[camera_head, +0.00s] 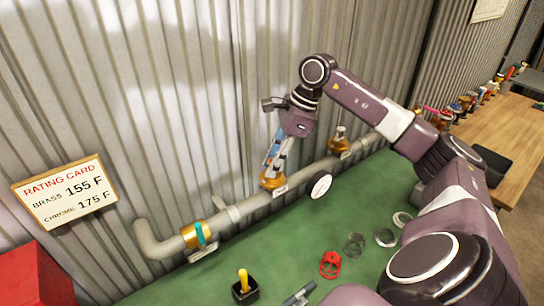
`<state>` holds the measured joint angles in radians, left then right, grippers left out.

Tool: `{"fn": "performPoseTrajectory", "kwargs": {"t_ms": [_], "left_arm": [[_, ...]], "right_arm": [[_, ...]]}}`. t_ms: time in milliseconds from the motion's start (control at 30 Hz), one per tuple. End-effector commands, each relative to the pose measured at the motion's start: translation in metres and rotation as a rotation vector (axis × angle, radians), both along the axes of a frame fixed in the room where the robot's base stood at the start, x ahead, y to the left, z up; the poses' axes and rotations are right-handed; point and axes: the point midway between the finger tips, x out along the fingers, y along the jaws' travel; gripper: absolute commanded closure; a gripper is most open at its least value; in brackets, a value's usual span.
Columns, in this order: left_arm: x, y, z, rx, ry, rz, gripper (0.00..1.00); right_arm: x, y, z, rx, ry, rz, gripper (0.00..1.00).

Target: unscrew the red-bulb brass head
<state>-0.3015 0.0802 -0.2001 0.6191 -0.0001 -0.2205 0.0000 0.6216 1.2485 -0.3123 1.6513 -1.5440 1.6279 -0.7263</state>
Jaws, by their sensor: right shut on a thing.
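A grey pipe (235,208) runs along the corrugated wall above a green surface. A brass fitting (272,182) sits on the pipe at its middle. My right gripper (273,170) reaches down onto this fitting from above, its fingers shut on the head at its top. The fingers hide most of that head, and I cannot make out a red bulb. Another brass fitting (339,146) with a pale metal head stands farther right on the pipe. A brass collar with a teal band (196,235) is near the pipe's left bend. My left gripper is not in view.
A rating card (66,192) reads brass 155 F, chrome 175 F. A round white disc (319,186) is beside the pipe. A red ring-like part (330,264), grey rings (385,237) and a black holder (245,289) with a yellow handle are on the green surface (290,240).

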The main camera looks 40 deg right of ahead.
Motion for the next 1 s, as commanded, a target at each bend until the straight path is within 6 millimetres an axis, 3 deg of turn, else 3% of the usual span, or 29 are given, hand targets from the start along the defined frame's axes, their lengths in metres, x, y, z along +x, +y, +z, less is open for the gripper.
{"fn": "performPoseTrajectory", "kwargs": {"t_ms": [100, 567, 800, 1000], "left_arm": [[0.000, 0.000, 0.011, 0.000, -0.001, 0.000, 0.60], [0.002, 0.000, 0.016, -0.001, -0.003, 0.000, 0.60], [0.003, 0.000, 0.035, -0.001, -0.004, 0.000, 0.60], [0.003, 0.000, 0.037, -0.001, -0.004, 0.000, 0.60]], "right_arm": [[0.001, -0.001, 0.004, 0.000, -0.001, 0.086, 1.00], [0.001, -0.001, 0.004, 0.000, -0.004, 0.165, 1.00], [0.002, 0.000, 0.006, 0.002, -0.004, 0.440, 1.00], [0.001, -0.001, 0.003, 0.000, -0.005, 0.604, 1.00]]}}
